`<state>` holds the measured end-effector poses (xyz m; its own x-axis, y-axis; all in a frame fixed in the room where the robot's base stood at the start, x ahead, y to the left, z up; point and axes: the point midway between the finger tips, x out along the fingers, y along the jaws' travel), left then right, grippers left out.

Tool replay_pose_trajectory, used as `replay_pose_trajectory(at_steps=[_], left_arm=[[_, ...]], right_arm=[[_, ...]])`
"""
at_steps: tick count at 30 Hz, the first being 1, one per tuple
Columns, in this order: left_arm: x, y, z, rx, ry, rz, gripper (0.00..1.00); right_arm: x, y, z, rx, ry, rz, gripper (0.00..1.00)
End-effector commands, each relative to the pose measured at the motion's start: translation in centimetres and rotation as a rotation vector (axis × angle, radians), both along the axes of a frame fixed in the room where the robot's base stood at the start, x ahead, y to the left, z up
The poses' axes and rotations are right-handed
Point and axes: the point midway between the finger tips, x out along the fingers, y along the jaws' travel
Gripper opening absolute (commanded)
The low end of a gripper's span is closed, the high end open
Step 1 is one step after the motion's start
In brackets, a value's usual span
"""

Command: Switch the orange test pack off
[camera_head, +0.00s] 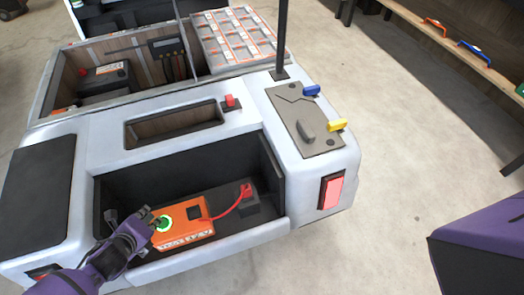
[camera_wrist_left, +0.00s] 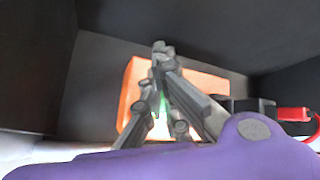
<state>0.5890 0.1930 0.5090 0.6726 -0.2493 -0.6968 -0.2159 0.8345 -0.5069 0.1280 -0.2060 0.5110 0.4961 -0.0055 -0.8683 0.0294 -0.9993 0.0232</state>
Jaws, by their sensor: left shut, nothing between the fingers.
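The orange test pack (camera_head: 190,233) lies in the open black bay at the near end of the cart. It has a green-lit ring with a button (camera_head: 166,223) on its left part and a dark square on its right part. My left gripper (camera_head: 151,216) is shut and empty, its fingertips just left of the green ring. In the left wrist view the closed fingers (camera_wrist_left: 160,48) cross in front of the orange pack (camera_wrist_left: 205,82), and a little green shows behind them. I cannot tell whether they touch the pack. My right gripper is out of view.
A red cable (camera_head: 232,203) runs from the pack to a black block (camera_head: 240,201) in the bay. The bay's walls (camera_head: 265,175) stand close around the pack. The floor to the right is clear.

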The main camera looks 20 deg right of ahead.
Motion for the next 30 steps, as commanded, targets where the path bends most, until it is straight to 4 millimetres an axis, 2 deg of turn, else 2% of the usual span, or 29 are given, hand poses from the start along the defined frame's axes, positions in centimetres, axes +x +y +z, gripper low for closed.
replay_pose_trajectory(at_steps=[21,30], left_arm=[[-0.02,-0.05,-0.92,-0.001,0.0,-0.001,0.0],[0.0,-0.05,-0.28,-0.001,0.0,-0.001,0.0]], right_arm=[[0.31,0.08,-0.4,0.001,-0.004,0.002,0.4],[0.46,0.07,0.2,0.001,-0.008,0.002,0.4]])
